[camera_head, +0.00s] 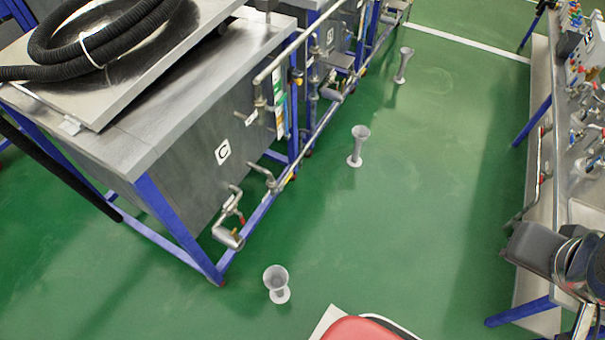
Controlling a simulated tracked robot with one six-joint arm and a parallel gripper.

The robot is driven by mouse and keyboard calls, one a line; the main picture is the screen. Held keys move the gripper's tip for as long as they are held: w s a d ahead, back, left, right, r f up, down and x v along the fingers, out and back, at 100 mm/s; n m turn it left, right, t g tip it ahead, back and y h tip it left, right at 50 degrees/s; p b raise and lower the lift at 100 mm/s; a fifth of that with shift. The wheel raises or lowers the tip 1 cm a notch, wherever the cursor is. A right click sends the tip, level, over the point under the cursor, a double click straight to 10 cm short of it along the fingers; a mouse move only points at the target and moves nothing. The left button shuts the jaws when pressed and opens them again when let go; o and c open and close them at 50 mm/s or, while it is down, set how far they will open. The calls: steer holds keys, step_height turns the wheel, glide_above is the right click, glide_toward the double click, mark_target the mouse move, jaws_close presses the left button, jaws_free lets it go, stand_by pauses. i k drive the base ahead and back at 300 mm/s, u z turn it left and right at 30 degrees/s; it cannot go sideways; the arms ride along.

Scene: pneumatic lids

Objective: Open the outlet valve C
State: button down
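The steel tank (195,160) at the left carries a white label with a black C (223,152) on its side. Below the label, near the tank's lower corner, a bent outlet pipe with a valve (231,206) sticks out. A small red part, perhaps its handle (240,215), shows on the valve, but it is too small to tell its setting. A wide metal pipe end (228,237) sits at the bottom of this pipework. A second bent pipe (264,177) is to its right.
A grey funnel-shaped stand (277,284) is on the green floor in front of the tank, with two more farther back (358,146) (403,65). Blue frame legs (178,226) support the tank. A bench with equipment (560,150) lines the right side. The floor between is mostly clear.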

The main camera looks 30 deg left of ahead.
mark_target(289, 178)
steer(key=i, duration=1.85)
steer(key=u, duration=3.3)
